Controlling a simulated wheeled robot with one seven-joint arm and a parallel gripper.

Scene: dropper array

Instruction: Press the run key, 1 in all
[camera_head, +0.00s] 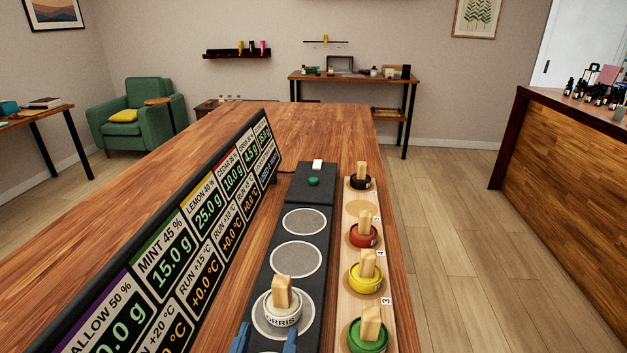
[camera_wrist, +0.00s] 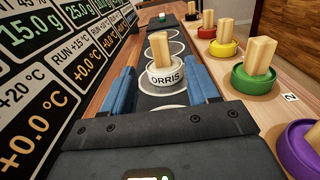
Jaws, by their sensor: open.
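A small green button (camera_head: 313,181), which looks like the run key, sits on the raised far end of the dark strip, just in front of a small white block (camera_head: 317,165). In the wrist view a small green spot (camera_wrist: 162,16) shows at the far end of the strip. A white pot marked ORRIS (camera_head: 283,312), with a wooden handle, stands on a ringed pad of the strip. My gripper (camera_head: 265,338) is open at the bottom edge, its blue fingers on the near side of the pot. In the wrist view the pot (camera_wrist: 165,76) shows between and beyond the fingertips.
A display board (camera_head: 185,235) with weights and temperatures stands left of the strip. A pale rack (camera_head: 356,285) on the right holds black, red, yellow and green pots with upright wooden handles; the wrist view also shows a purple one (camera_wrist: 300,150). Two ringed pads beyond the ORRIS pot are bare.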

